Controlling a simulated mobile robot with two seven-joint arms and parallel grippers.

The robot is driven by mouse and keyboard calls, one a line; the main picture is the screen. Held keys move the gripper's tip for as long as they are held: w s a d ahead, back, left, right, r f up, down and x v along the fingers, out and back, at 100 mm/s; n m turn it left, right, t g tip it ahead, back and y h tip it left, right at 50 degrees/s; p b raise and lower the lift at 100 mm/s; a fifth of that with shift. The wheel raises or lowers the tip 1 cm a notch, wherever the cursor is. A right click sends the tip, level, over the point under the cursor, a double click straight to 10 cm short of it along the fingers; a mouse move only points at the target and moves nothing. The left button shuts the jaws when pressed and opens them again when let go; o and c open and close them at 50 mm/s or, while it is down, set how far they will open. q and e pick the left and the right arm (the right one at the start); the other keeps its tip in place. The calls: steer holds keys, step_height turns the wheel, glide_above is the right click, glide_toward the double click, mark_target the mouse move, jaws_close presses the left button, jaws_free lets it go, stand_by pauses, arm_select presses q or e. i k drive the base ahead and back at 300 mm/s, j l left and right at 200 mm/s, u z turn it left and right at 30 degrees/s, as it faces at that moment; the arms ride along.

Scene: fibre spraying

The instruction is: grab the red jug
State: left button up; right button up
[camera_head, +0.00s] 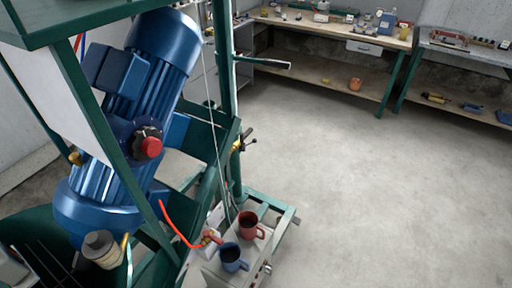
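The red jug (247,229) stands upright on a pale surface (254,250) at the lower middle of the head view. A blue jug (230,258) stands just in front of it and slightly left, close to it. The red jug's handle points to the right. Neither of my grippers shows in this view, so I cannot see where they are relative to the jug.
A green-framed machine with a large blue motor (110,135) and a red knob (150,147) fills the left. A red hose (178,229) curves down beside the jugs. A workbench (330,32) stands at the back. The concrete floor (345,185) to the right is clear.

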mark_target(248, 221)
steer(key=i+l+u, duration=0.3)
steer(key=l+u, duration=0.2)
steer(key=i+l+u, duration=0.2)
steer(key=l+u, duration=0.25)
steer(key=l, duration=0.35)
steer(key=i+l+u, duration=0.1)
steer(key=l+u, duration=0.4)
steer(key=l, duration=0.2)
steer(key=l+u, duration=0.5)
steer(key=l, duration=0.25)
steer(key=k, duration=0.05)
